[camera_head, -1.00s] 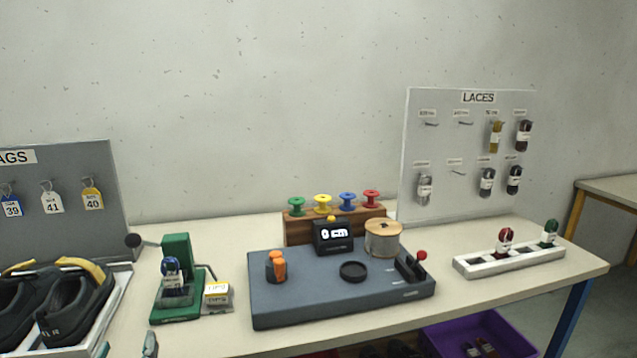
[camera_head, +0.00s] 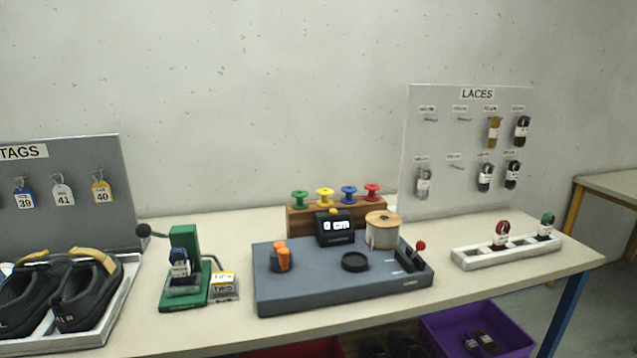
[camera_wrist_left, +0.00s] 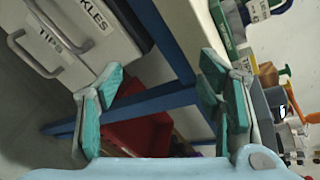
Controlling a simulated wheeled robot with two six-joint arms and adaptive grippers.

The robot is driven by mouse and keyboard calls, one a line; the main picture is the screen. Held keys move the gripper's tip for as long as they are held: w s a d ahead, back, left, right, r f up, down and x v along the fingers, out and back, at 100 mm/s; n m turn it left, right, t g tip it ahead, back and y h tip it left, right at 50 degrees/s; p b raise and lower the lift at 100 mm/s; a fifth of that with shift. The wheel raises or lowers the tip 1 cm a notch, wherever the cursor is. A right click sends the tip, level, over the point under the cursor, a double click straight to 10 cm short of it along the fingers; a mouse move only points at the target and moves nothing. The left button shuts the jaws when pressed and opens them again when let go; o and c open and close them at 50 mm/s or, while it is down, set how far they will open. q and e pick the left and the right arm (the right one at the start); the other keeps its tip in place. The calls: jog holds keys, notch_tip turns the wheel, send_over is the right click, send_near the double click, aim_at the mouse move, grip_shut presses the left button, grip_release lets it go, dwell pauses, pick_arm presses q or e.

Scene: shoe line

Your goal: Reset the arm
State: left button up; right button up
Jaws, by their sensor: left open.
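My left gripper (camera_wrist_left: 162,82) shows in the left wrist view, its two teal-padded fingers spread wide with nothing between them. It is beside the bench, with the blue bench frame (camera_wrist_left: 120,108) and a red bin (camera_wrist_left: 138,135) behind the fingers. It does not show in the head view now. My right gripper is in neither view.
The bench (camera_head: 215,335) holds a shoe tray (camera_head: 112,305), a green press (camera_head: 184,265), a grey-blue station (camera_head: 320,292) and a white lace rack (camera_head: 470,257). White drawers (camera_wrist_left: 75,45) stand close to my left gripper. A purple bin (camera_head: 515,335) sits below the bench.

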pick_arm(q)
jog(key=s+f+n+g, duration=0.2)
jog(key=s+f+n, duration=0.1)
jog(key=f, duration=0.3)
jog(key=s+a+f+n+g+p, duration=0.1)
jog(key=s+f+n, duration=0.25)
jog(key=f, duration=0.25)
jog(key=s+f+n+g, duration=0.2)
jog(key=s+f+n, duration=0.15)
jog(key=f, duration=0.25)
jog(key=s+d+f+n+g+h+p, duration=0.1)
jog(key=s+d+f+n+g, duration=0.1)
jog(key=s+f+n, duration=0.3)
jog(key=s+d+f+n+g+h, duration=0.1)
jog(key=s+d+f+n+g, duration=0.1)
jog(key=s+f, duration=0.55)
jog(key=s+d+f+n+g+h+p, duration=0.1)
jog(key=s+d+f, duration=0.1)
jog(key=s+d, duration=0.3)
jog(key=s+d+f+n+g+p, duration=0.1)
jog(key=s+d+f+n+g, duration=0.1)
jog(key=s+d, duration=0.4)
jog(key=s, duration=0.5)
jog(key=shift+f+n+g+h, duration=0.25)
jog(key=shift+n+g+h, duration=0.05)
jog(key=shift+h, duration=0.1)
